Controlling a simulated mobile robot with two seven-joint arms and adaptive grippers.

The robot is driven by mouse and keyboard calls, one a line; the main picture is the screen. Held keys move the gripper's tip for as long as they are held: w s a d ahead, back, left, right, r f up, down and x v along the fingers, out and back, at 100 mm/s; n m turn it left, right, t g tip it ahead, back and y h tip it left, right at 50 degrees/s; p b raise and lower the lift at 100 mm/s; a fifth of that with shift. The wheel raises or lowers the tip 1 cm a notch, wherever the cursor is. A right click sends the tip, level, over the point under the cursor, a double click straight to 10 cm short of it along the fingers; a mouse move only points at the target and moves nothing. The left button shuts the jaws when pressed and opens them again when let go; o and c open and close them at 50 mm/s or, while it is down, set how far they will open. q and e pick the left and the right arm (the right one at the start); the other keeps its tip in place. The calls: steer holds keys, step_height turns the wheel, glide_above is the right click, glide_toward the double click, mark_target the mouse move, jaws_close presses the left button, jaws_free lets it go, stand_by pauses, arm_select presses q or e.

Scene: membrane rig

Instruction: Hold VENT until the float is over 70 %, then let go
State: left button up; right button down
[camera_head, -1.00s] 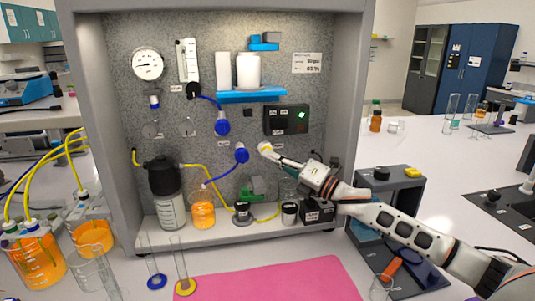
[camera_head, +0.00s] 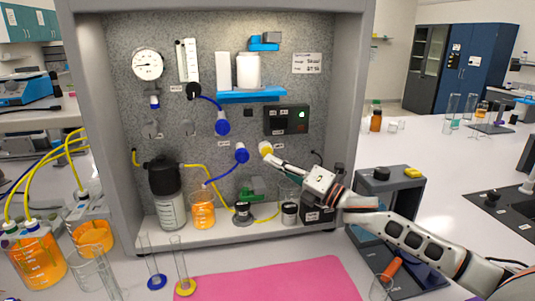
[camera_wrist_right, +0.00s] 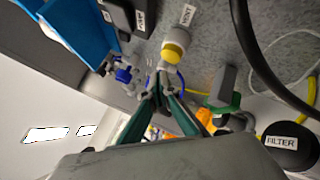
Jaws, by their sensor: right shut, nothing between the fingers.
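The VENT button (camera_head: 265,149) is a yellow-capped knob on the grey speckled panel; its label reads VENT in the wrist view, where its white and yellow body (camera_wrist_right: 175,42) shows. My right gripper (camera_head: 277,160) is shut and empty, its tips just below and right of the button. In the wrist view the shut fingers (camera_wrist_right: 161,80) point towards the panel, with a small gap seeming to separate them from the button. The float tube (camera_head: 188,60) is a clear upright gauge at the panel's upper left; its float level is too small to read. My left gripper is out of view.
A round dial gauge (camera_head: 148,64) hangs left of the tube. A blue shelf (camera_head: 251,96) and a black box with a green light (camera_head: 286,120) are above the button. A dark bottle (camera_head: 165,185) and an orange beaker (camera_head: 202,210) stand below. A pink mat (camera_head: 275,280) lies in front.

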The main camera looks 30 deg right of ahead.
steer(key=shift+s+a, duration=0.25)
steer(key=shift+s, duration=0.65)
steer(key=shift+s+a, duration=0.2)
steer(key=shift+s, duration=0.7)
steer(key=shift+s, duration=0.1)
